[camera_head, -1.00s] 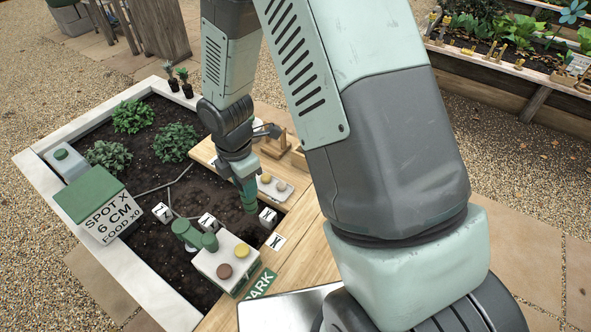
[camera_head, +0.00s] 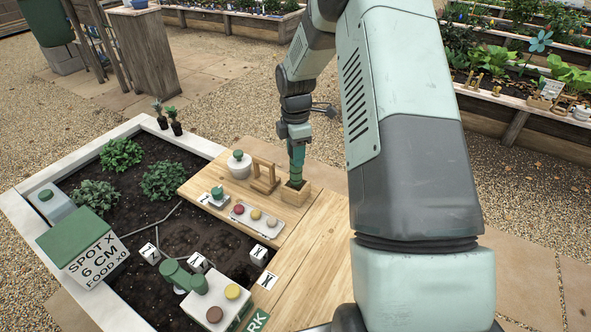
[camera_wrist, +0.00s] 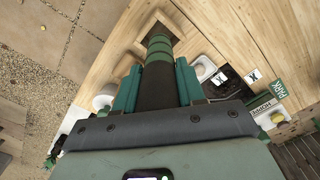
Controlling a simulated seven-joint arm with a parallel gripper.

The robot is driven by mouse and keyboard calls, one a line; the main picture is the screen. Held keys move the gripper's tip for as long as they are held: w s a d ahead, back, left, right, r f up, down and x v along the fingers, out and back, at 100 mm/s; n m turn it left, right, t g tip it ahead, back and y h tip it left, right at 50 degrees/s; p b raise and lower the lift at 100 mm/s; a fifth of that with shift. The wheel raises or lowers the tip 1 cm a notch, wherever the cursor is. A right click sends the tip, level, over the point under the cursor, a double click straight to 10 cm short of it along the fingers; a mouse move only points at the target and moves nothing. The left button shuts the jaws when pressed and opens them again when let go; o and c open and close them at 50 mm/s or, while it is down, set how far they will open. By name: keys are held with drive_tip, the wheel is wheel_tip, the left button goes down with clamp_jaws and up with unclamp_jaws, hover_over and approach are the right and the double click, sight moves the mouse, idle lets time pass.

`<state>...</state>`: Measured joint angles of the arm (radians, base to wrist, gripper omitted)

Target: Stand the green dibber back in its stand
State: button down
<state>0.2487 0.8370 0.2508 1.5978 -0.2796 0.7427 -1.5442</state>
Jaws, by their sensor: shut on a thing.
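My gripper (camera_head: 297,146) is shut on the green dibber (camera_head: 296,172) and holds it upright over the small square wooden stand (camera_head: 297,197) on the bench. The dibber's lower end is at the stand's dark opening; I cannot tell how deep it reaches. In the wrist view, the dibber (camera_wrist: 158,48) shows green bands and a dark shaft between the teal fingers of the gripper (camera_wrist: 157,86). It points down into the square opening of the stand (camera_wrist: 142,28). The dibber's tip is hidden.
A wooden frame (camera_head: 263,187) and a white jar (camera_head: 239,166) stand left of the stand. A tray with coloured knobs (camera_head: 243,222) lies nearer. The bench (camera_head: 320,235) is clear in front.

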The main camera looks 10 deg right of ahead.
drive_tip(key=shift+f, duration=2.2)
drive_tip(key=shift+f, duration=0.15)
drive_tip(key=c, duration=0.7)
unclamp_jaws()
drive_tip(key=shift+o, duration=0.2)
wheel_tip(320, 180, up, 12)
drive_tip(key=shift+r, duration=0.15)
